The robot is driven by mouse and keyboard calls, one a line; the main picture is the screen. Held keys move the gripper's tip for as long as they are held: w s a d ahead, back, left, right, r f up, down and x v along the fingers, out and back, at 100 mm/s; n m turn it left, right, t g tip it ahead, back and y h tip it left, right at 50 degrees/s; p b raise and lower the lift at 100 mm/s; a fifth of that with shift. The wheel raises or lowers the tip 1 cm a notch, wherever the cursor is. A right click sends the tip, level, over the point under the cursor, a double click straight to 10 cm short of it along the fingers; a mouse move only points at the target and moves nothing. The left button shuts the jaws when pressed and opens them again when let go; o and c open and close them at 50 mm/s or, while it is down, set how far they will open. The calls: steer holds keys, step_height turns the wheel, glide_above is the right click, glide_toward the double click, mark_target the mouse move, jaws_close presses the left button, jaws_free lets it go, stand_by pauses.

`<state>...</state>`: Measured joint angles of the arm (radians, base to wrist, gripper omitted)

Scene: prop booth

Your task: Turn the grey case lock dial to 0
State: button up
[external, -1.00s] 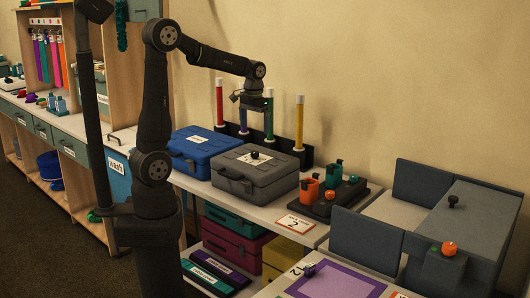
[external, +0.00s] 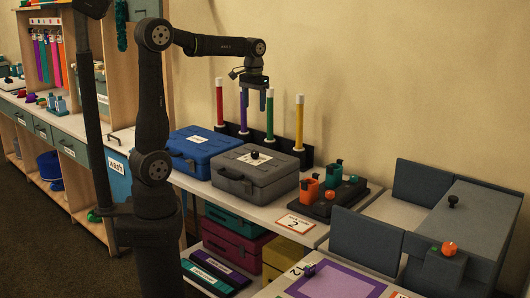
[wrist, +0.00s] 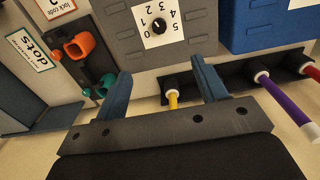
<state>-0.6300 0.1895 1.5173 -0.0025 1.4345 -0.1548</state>
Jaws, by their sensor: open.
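The grey case (external: 256,175) lies closed on the white shelf top, with a black dial knob (external: 254,155) on a white plate on its lid. In the wrist view the dial (wrist: 159,25) sits at the top centre, ringed by the digits 0 to 5; its pointer is too small to read surely. My gripper (external: 263,100) is above and behind the case, apart from the dial. Its two blue-grey fingers are spread and empty in the wrist view (wrist: 161,86).
A blue case (external: 196,152) stands left of the grey one. A black rack with upright coloured wands (external: 299,120) stands behind. Right is a dark base with an orange cup (external: 309,190) and a teal cup (external: 334,174). A "2" card (external: 294,223) lies at the front edge.

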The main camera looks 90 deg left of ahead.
steer(key=shift+w, duration=0.15)
steer(key=shift+c, duration=1)
steer(key=m+g, duration=0.4)
steer(key=m, duration=0.5)
glide_toward(255, 152)
steer(key=x, duration=0.8)
steer(key=shift+f, duration=0.25)
steer(key=shift+c, duration=0.4)
steer(key=c, duration=0.9)
